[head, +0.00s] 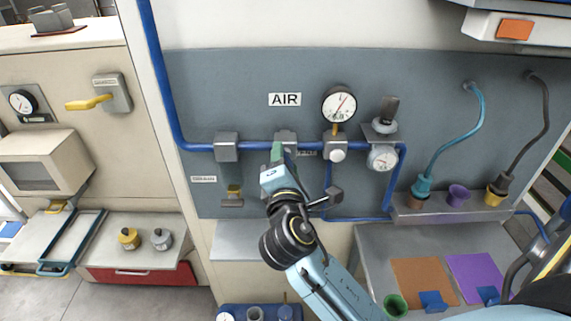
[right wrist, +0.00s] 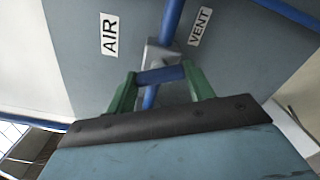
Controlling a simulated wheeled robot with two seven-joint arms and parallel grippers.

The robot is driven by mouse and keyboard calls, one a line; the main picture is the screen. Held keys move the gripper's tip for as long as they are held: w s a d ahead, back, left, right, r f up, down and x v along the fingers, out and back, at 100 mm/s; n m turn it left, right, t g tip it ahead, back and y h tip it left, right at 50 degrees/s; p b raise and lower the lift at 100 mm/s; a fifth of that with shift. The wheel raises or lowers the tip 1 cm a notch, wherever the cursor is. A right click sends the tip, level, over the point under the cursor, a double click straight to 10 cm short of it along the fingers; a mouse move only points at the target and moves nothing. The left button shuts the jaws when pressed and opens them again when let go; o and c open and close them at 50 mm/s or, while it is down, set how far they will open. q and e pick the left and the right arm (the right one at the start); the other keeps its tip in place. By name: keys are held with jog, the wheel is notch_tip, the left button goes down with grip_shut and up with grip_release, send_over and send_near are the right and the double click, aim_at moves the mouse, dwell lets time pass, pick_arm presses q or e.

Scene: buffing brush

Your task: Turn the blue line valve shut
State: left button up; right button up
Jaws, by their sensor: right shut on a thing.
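The blue line is a blue pipe (head: 260,147) running across the grey wall panel under the AIR sign (head: 285,99). Its valve has a grey body (head: 285,137), with my right gripper (head: 277,153) in front of it. In the right wrist view the valve's blue handle (right wrist: 161,75) lies between the green fingers of my right gripper (right wrist: 158,88), shut on it. There the handle appears crosswise to the pipe (right wrist: 172,20), in front of the grey valve body (right wrist: 160,54). In the head view my gripper hides the handle. My left gripper is out of view.
A grey block (head: 227,147) is on the pipe to the left. A VENT label (right wrist: 200,27) is beside the valve.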

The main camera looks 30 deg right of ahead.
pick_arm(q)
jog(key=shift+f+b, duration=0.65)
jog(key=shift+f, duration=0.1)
pick_arm(e)
jog(key=m, duration=0.5)
jog(key=shift+m, duration=0.3)
jog(key=o, duration=1)
